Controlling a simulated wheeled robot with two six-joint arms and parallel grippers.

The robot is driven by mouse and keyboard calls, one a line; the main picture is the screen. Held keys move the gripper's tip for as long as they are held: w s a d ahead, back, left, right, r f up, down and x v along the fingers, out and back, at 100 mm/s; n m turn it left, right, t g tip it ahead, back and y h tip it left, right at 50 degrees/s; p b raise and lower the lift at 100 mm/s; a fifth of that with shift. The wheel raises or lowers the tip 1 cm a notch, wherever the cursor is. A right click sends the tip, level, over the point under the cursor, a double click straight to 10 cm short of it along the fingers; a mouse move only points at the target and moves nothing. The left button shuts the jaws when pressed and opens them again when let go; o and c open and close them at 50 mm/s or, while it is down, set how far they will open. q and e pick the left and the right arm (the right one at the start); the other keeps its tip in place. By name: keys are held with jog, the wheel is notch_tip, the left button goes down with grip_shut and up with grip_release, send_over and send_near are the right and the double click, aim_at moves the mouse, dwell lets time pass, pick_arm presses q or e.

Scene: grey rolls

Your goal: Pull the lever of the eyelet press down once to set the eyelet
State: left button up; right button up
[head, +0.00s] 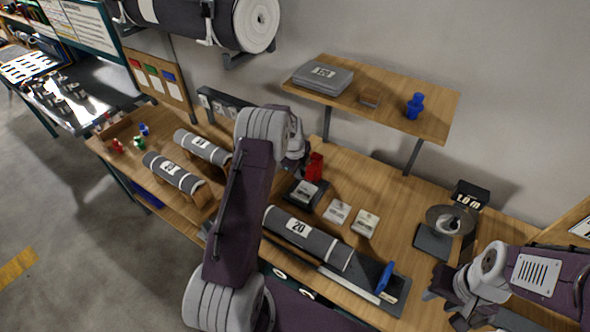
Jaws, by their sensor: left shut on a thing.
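The eyelet press appears to be the small dark device with a red upright part (315,166) on the bench, behind the grey roll marked 20. A dark base with a pale labelled piece (305,193) lies just in front of the red part. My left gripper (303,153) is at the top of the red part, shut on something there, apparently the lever. My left wrist and arm hide much of the press, so the lever's angle cannot be told. My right gripper (443,308) is at the bench's front right, its fingers apart, holding nothing visible.
The grey roll marked 20 (298,228) lies in front, beside a blue handle (385,277). Two pale labelled pads (365,223) lie right of the press. A device marked 1.0 m (470,196) stands right. A wooden shelf (428,91) overhangs behind. Smaller rolls (172,171) lie left.

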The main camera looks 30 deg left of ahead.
pick_arm(q)
jog(key=shift+s+f+b, duration=0.35)
jog(key=shift+f+b, duration=0.15)
jog(key=shift+f, duration=0.3)
jog(key=shift+s+a+f+b, duration=0.1)
jog(key=shift+s+f+b, duration=0.2)
jog(key=shift+f+b, duration=0.45)
jog(key=shift+s+f+b, duration=0.2)
jog(key=shift+f+b, duration=0.55)
jog(key=shift+b, duration=0.2)
jog(key=shift+s+f+b, duration=0.15)
jog(key=shift+f+b, duration=0.7)
jog(key=shift+f, duration=0.1)
